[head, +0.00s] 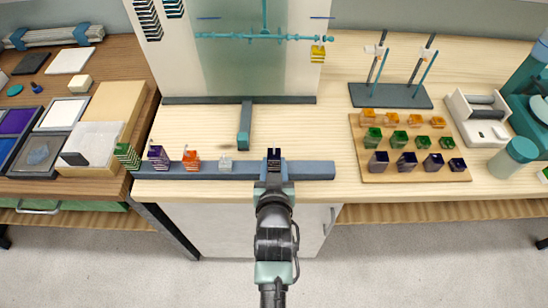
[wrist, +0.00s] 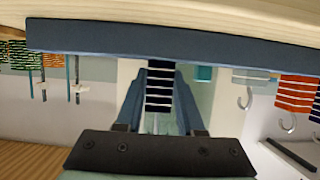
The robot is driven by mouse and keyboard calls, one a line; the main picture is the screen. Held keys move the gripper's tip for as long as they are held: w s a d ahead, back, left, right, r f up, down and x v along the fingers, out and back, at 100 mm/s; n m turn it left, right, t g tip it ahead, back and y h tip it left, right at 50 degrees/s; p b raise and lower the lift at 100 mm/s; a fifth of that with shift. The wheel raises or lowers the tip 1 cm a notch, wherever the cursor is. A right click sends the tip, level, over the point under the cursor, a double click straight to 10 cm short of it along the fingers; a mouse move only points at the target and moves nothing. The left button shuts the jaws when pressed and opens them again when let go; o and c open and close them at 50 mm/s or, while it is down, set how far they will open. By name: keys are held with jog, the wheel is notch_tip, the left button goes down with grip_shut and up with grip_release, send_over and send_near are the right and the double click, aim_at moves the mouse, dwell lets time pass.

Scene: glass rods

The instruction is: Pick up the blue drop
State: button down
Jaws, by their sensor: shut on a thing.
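The blue drop (head: 274,153) is a small dark navy block with pale stripes. It is at the slate-blue rail (head: 310,170), right of the clear drop (head: 225,162). My gripper (head: 273,170) reaches it from the front. In the wrist view the striped drop (wrist: 159,86) stands between the two blue-grey fingers (wrist: 159,105), which are shut on it. Its far end is close to the rail (wrist: 90,39); I cannot tell whether it touches. The fingers hide part of its sides.
Orange (head: 191,160), purple (head: 158,158) and green (head: 127,156) drops are along the rail to the left. A wooden tray (head: 371,168) of coloured blocks lies right, below a dark stand (head: 390,96) with rods. The tabletop between rail and tray is clear.

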aim_at(274, 158)
jog(key=shift+r, duration=0.1)
notch_tip(274, 158, up, 10)
jog(key=shift+f, duration=0.1)
dwell(0.5)
jog(key=shift+p, duration=0.35)
